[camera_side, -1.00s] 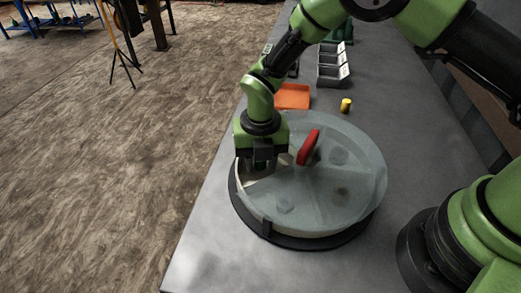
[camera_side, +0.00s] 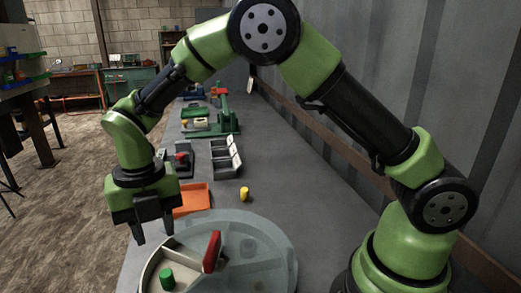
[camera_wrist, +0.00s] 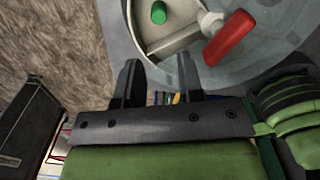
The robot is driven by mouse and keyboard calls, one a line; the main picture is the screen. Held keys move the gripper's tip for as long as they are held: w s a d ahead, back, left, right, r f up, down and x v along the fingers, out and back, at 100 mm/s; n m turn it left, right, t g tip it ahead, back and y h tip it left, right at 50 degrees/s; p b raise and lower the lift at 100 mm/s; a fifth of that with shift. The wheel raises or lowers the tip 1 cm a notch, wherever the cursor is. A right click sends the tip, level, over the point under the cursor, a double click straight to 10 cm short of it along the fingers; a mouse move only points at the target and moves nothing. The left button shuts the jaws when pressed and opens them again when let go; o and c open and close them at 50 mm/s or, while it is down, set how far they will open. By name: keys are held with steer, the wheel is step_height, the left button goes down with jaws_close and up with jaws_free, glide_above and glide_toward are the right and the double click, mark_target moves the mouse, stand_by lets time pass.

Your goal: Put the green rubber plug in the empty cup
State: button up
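A small green plug (camera_side: 167,278) stands in an uncovered wedge compartment of the round divided tray (camera_side: 146,275). It also shows in the wrist view (camera_wrist: 159,13). A cloudy see-through lid (camera_side: 270,240) with a red handle (camera_side: 212,252) covers the rest of the tray. My gripper (camera_side: 154,230) is above and to the left of the tray, fingers pointing down, open and empty. In the wrist view its fingers (camera_wrist: 159,68) are apart with nothing between them. I cannot pick out a cup for certain; dim shapes show under the lid.
A yellow cylinder (camera_side: 244,194) stands on the bench (camera_side: 310,215) behind the tray. An orange tray (camera_side: 191,199) and a grey bin with several compartments (camera_side: 225,160) are farther back. Green equipment (camera_side: 222,122) stands beyond. The corrugated wall (camera_side: 400,60) borders the bench on the right.

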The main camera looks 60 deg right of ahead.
steer(key=s+d+r+m+t+y, duration=0.1)
steer(key=s+d+r+m, duration=0.2)
steer(key=r+m, duration=0.4)
steer(key=s+d+r+m+t+y, duration=0.1)
steer(key=s+d+r+m+t, duration=0.2)
steer(key=r+m, duration=0.35)
steer(key=s+d+r+m+t, duration=0.1)
steer(key=s+d+m, duration=0.2)
steer(key=s+m, duration=0.4)
steer(key=s+d+r+m+t, duration=0.2)
steer(key=s+m, duration=0.4)
steer(key=m, duration=0.8)
steer(key=shift+s+d, duration=0.4)
steer(key=shift+d, duration=0.15)
